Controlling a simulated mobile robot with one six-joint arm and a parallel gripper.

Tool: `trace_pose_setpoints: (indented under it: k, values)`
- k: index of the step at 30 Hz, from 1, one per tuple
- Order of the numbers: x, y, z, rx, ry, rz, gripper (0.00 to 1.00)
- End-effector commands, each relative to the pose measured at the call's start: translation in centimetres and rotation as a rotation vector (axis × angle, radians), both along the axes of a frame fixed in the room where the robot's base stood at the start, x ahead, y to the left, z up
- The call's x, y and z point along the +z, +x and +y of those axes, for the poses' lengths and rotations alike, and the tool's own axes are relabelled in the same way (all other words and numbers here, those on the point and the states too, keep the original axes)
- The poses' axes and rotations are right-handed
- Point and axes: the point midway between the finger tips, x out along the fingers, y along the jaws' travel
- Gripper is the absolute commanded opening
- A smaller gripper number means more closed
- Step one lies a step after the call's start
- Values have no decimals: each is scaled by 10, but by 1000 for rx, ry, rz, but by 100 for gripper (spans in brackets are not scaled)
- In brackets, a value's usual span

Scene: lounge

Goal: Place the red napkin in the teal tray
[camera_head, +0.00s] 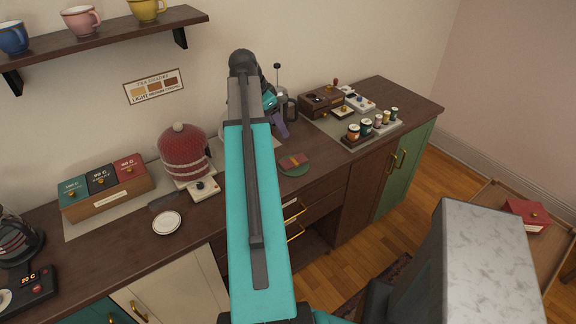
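I cannot clearly make out a red napkin or a teal tray. A small folded reddish patterned piece (293,160) lies on a round green mat or dish (296,172) on the dark wooden counter, just right of my arm; whether these are the napkin and tray I cannot tell. My gripper (281,120) is above the back of the counter, beyond and left of that piece, and apart from it. It is small and mostly hidden behind my teal arm, so its opening and anything held do not show.
A red knitted cosy (184,152) and a box of tea packets (106,190) stand left on the counter (100,250). A white saucer (167,222) is in front. Several jars (366,127) stand right. A red box (527,212) sits on a wooden surface at far right.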

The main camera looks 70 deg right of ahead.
Motion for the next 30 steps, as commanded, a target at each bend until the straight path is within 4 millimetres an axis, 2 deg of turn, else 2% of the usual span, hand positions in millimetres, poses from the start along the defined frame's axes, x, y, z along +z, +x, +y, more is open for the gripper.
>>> trace_pose_setpoints:
  k: [10,15,30]
  values:
    - [-41,6,4,9,0,1,63]
    - [-55,8,5,12,0,0,63]
    - [-57,10,6,16,0,0,63]
